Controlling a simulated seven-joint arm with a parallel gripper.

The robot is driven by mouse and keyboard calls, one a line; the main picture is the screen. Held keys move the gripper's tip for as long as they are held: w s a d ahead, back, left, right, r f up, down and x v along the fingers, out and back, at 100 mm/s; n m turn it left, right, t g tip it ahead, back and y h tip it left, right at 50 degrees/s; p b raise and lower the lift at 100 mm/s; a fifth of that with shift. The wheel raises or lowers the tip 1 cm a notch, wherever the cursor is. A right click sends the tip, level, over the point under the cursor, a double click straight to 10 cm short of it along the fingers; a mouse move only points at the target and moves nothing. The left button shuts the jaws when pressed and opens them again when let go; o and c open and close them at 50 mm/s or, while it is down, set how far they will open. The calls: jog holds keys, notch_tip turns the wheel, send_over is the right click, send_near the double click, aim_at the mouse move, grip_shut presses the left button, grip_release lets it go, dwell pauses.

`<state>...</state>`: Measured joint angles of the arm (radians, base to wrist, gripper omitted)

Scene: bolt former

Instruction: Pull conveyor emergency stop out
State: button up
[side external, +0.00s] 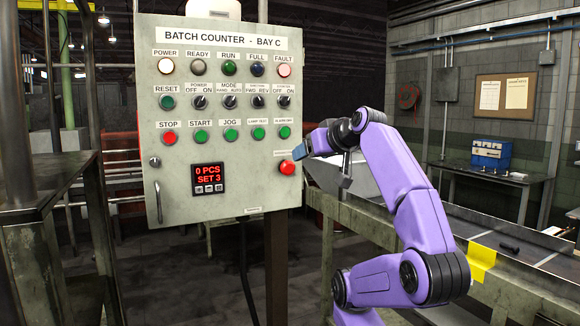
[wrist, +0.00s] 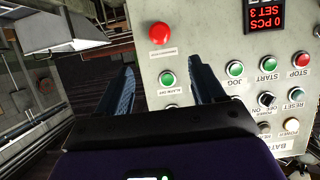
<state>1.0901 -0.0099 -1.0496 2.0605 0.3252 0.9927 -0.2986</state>
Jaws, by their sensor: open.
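The panel marked BATCH COUNTER - BAY C (side external: 225,185) carries a red mushroom-shaped emergency stop button (side external: 287,167) at its lower right. The same button (wrist: 159,33) shows at the top middle of the wrist view, where the panel appears upside down. My gripper (side external: 320,158) is just right of the button in the side view, apart from it and empty. In the wrist view, my open gripper (wrist: 162,76) has its two fingers apart, with the button beyond the tips. Nothing hides the button in either view.
A flat red STOP button (side external: 169,138) sits at the panel's left, beside green START (side external: 200,136) and JOG (side external: 231,134) buttons. A red-lit counter display (side external: 209,178) is below them. A conveyor (side external: 545,259) with a dark bolt (side external: 509,248) runs at right.

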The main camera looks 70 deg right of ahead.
aim_at(289, 166)
jog(key=x, duration=1.3)
jog(key=shift+w+d+f, duration=0.15)
jog(key=shift+w+f, duration=0.05)
jog(key=c, duration=1.1)
jog(key=shift+s+a, duration=0.35)
jog(key=o, duration=1.1)
jog(key=shift+s+a+r, duration=0.1)
jog(key=shift+s, duration=0.05)
